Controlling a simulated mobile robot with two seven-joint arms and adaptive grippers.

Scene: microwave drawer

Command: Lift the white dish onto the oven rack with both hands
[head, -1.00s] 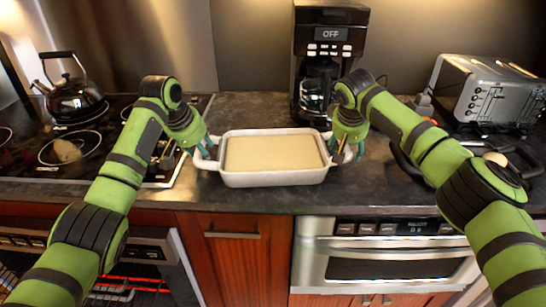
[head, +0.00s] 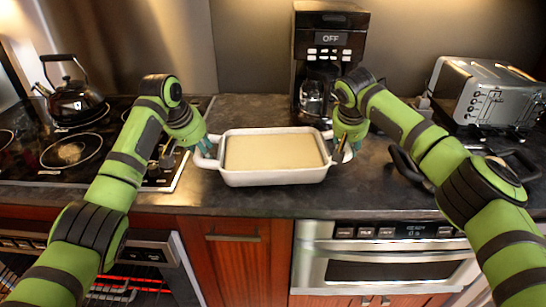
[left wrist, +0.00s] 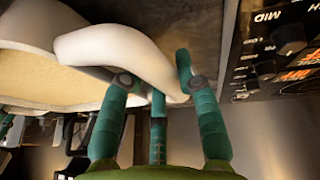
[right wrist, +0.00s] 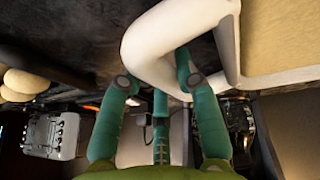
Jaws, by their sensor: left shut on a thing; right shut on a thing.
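The white dish (head: 275,177) is a rectangular pan with a pale, creamy filling and a looped handle at each end. It is at the counter's front, level; I cannot tell whether it touches the counter. My left gripper (head: 207,150) is shut on its left handle, which shows between the fingers in the left wrist view (left wrist: 120,55). My right gripper (head: 343,148) is shut on its right handle, seen in the right wrist view (right wrist: 160,45). The oven (head: 130,275) is at lower left, its opening partly hidden by my left arm; red-lit rack bars (head: 125,291) show inside.
A stovetop (head: 110,165) with a kettle (head: 72,98) is at left. A coffee maker (head: 328,65) stands behind the dish, a toaster (head: 490,95) at back right. A dark pan (head: 410,168) is near my right arm. A drawer-type microwave (head: 390,265) is below the counter.

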